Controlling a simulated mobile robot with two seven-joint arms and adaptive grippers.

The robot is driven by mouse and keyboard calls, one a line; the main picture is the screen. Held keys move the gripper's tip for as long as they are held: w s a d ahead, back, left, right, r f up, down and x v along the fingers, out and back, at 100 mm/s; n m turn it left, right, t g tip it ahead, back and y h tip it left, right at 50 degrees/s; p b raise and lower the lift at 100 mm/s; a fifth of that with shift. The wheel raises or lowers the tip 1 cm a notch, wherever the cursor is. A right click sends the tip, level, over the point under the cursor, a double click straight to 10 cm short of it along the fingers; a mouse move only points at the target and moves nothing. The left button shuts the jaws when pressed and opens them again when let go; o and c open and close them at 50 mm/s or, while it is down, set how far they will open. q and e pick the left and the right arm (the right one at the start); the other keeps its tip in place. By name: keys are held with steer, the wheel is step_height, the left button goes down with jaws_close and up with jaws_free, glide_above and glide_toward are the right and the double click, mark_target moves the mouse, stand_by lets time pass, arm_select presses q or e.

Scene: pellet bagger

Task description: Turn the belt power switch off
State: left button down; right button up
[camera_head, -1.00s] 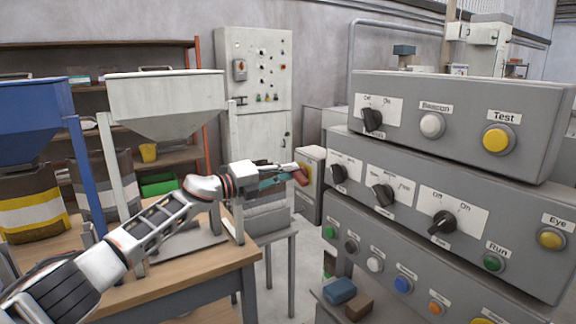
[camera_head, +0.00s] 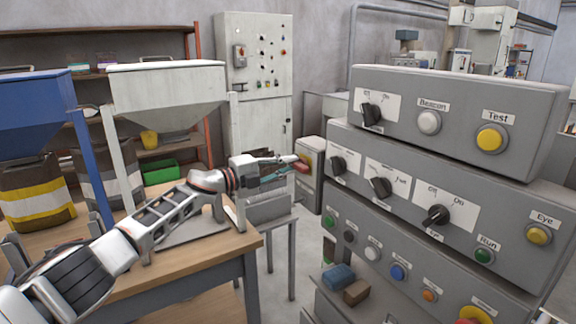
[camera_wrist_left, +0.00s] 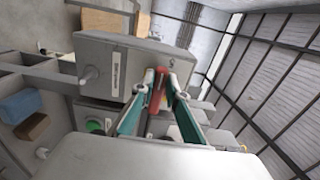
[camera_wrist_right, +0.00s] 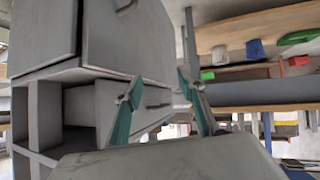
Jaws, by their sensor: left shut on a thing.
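A small grey box (camera_head: 310,187) stands beyond the wooden table. Its front carries a yellow plate (camera_head: 308,158) and a red handle (camera_head: 301,167), which I take to be the belt power switch. My left gripper (camera_head: 297,163) reaches it from the left. In the left wrist view, the teal fingers (camera_wrist_left: 165,82) are closed around the red handle (camera_wrist_left: 157,92); the fingers hide part of it, so its exact setting is unclear. My right gripper (camera_wrist_right: 161,92) shows only in the right wrist view, with its fingers apart and nothing between them.
Stacked grey control boxes (camera_head: 460,92) with knobs and buttons fill the right side. A blue block (camera_head: 338,277) and a brown block (camera_head: 356,292) lie below them. A white hopper (camera_head: 166,85) and a blue hopper (camera_head: 30,100) stand left. A tall cabinet (camera_head: 266,130) stands behind.

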arm_select(q)
steer(key=shift+s+d, duration=0.1)
steer(key=shift+d, duration=0.05)
steer(key=c, duration=2)
jaws_free()
steer(key=shift+s+a, duration=0.15)
steer(key=shift+a, duration=0.45)
steer(key=v, duration=1)
steer(key=shift+s+a, duration=0.2)
steer(key=shift+s, duration=0.15)
steer(key=shift+f, duration=0.15)
